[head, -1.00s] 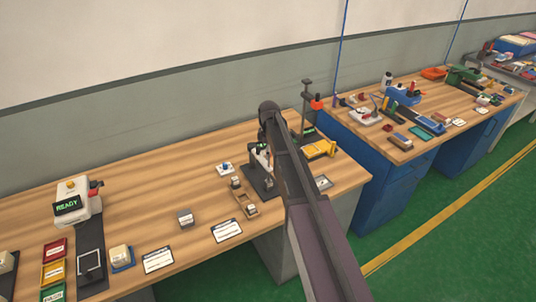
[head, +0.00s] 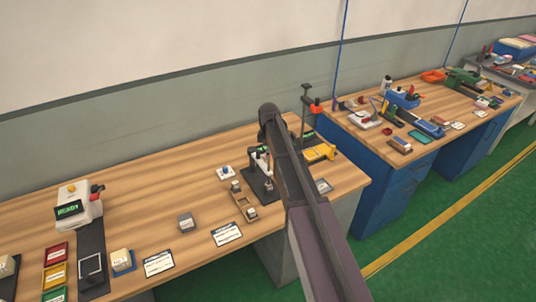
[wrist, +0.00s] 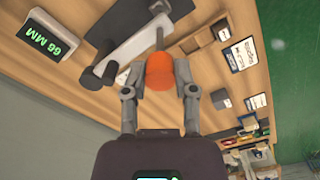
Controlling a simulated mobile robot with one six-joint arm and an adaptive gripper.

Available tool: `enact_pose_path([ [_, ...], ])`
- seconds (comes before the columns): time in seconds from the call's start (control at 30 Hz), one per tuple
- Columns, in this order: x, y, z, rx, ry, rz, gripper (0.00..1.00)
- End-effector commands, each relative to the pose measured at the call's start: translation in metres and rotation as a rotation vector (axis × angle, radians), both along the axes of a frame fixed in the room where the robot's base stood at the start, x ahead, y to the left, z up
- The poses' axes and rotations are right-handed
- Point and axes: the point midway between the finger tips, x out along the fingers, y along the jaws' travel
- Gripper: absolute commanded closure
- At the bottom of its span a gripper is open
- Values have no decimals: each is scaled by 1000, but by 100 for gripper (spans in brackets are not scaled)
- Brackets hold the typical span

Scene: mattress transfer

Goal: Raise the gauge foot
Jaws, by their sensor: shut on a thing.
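In the wrist view, my gripper (wrist: 159,68) is shut on an orange knob (wrist: 158,72), with one finger on each side. A thin grey rod (wrist: 159,38) shows beyond the knob. A grey bar-shaped part of the gauge (wrist: 125,42) with a dark end lies behind it. A dark display (wrist: 47,38) reads "66 MM" in green. In the head view, the gauge on its dark base (head: 262,190) stands on the wooden bench, partly behind my arm. My gripper and the knob cannot be made out there. The gauge foot cannot be told clearly.
A wooden tray (head: 240,203) with small blocks sits beside the gauge. A grey block (head: 186,222) and white cards (head: 227,234) lie nearer the front edge. A stand with a red knob (head: 316,104) and a yellow item (head: 320,152) are to the right. The left-middle bench is mostly clear.

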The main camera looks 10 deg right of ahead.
Motion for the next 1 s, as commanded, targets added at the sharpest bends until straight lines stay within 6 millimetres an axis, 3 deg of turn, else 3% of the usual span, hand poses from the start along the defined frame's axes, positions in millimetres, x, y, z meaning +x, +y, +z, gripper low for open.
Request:
enact_pose_path([
  [0.2, -1, 0, 19, 0, 1, 0, 100],
  [0.57, 1, 1, 19, 1, -1, 1, 100],
  [0.6, 1, 1, 19, 1, -1, 1, 60],
  [0.7, 1, 1, 19, 1, -1, 1, 31],
  [1.0, 0, 0, 19, 0, 0, 1, 29],
])
